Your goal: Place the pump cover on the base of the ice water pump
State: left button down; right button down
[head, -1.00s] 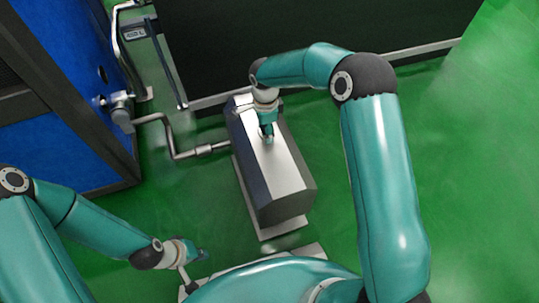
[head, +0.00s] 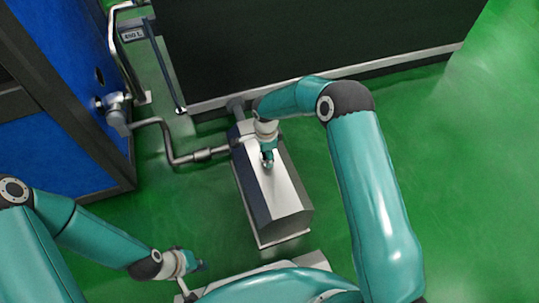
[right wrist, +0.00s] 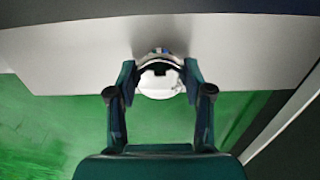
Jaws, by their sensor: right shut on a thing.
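The pump cover (head: 286,192), a long grey box with sloped sides, lies over the base (head: 284,238), a light plate whose edge shows at the cover's near end. The cover looks seated on or just above the base; the contact itself is hidden. My right gripper (head: 267,163) is shut on the cover at its top. In the right wrist view the fingers (right wrist: 161,80) flank a round white knob-like part on the grey cover (right wrist: 70,55). My left gripper (head: 199,266) is at the lower left, away from the cover; its fingers are too small to judge.
A bent steel pipe (head: 177,158) runs from a blue cabinet (head: 60,85) to the cover's left side. A large black unit (head: 310,40) stands behind. Green floor (head: 450,170) is clear on the right.

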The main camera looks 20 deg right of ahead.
jog(key=shift+r, duration=0.1)
jog(key=shift+c, duration=2.3)
grip_release()
notch_tip(320, 180, up, 11)
jog(key=p, duration=0.4)
jog(key=s+a+f+n+y, duration=0.1)
jog(key=s+f+n, duration=0.1)
jog(key=s+f, duration=0.1)
jog(key=s+a+f+n+y, duration=0.1)
jog(key=s+f+n, duration=0.2)
jog(key=s, duration=0.2)
jog(key=s+a+f+n+y, duration=0.1)
jog(key=s+a+f+n, duration=0.1)
jog(key=s+f+n, duration=0.1)
jog(key=shift+s+a, duration=0.1)
jog(key=shift+s, duration=0.6)
jog(key=s+d+f+n+y, duration=0.1)
jog(key=s+n, duration=0.6)
jog(key=s, duration=0.7)
jog(key=shift+s+f+n+t, duration=0.15)
jog(key=shift+f+n+t, duration=0.15)
jog(key=shift+f, duration=0.3)
